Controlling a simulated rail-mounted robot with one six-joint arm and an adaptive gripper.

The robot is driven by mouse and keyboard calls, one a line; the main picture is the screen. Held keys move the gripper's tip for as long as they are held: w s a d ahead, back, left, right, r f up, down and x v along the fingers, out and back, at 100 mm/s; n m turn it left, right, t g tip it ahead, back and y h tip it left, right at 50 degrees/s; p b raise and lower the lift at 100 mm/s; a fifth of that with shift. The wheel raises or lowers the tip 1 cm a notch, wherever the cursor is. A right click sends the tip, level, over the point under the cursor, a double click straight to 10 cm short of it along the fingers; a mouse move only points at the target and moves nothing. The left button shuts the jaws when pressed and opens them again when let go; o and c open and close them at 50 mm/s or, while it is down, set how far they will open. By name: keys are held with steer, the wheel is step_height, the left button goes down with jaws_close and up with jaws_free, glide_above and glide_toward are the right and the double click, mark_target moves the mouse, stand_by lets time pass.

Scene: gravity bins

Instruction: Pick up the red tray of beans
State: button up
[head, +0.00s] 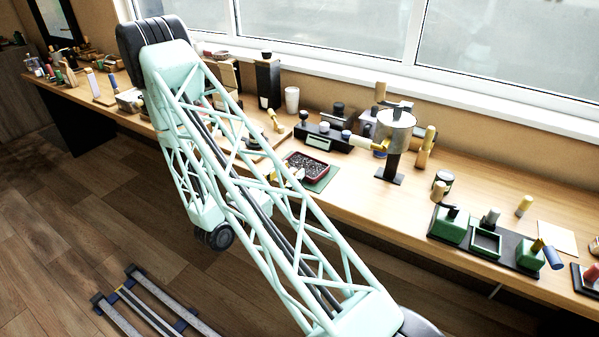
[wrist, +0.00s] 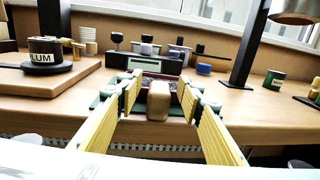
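The red tray of beans (head: 322,179) sits on a green mat (head: 323,184) on the bench, filled with dark beans. In the wrist view the tray's red edge (wrist: 176,88) shows just beyond the fingertips, partly hidden by a beige rounded block (wrist: 158,101). My gripper (wrist: 162,92) has its yellow fingers spread on either side of that block, with gaps on both sides. In the head view the gripper (head: 287,178) is at the tray's near left side, partly hidden by my arm's truss. I cannot tell whether the block is part of the tray.
A black device with a small display (head: 318,142) stands behind the tray. A silver drum on a black stand (head: 395,130) is to the right, and a green-and-black fixture (head: 485,242) is further right. In the wrist view a black tin (wrist: 45,52) stands at left.

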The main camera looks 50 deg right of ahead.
steer(key=shift+c, duration=0.5)
jaws_close()
steer(key=shift+r, duration=0.1)
steer(key=shift+r+p, duration=0.4)
steer(key=shift+r, duration=1)
steer(key=s+a+r+p, duration=0.1)
steer(key=s+a+p, duration=0.1)
steer(key=s+a, duration=0.2)
steer(key=s+a+r+p, duration=0.1)
steer(key=s+a+p, duration=0.2)
steer(key=s, duration=0.6)
steer(key=shift+a, duration=0.9)
steer(key=shift+s, duration=0.15)
